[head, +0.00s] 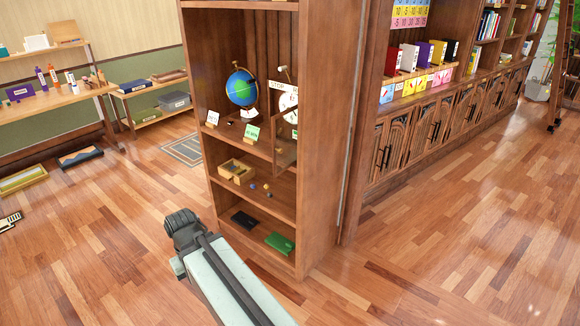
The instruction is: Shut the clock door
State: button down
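A clock with a white round face (288,101) stands at the right side of a shelf in the tall wooden bookcase. A dark-framed, see-through panel (284,148), which looks like the clock door, juts out in front of and below the face. It appears to stand open, seen at a steep angle; its hinge is not clear. My pale arm link comes up from the bottom edge to a dark joint, below and left of the clock, well apart from it. No gripper fingers show.
A blue and green globe (241,88) and a green card (251,134) stand left of the clock. A wooden box (236,171) is one shelf lower. A green book (280,243) lies on the bottom shelf.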

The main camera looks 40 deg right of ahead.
aim_at(276, 173)
jog(key=z, duration=0.2)
jog(key=i, duration=0.85)
jog(key=u, duration=0.1)
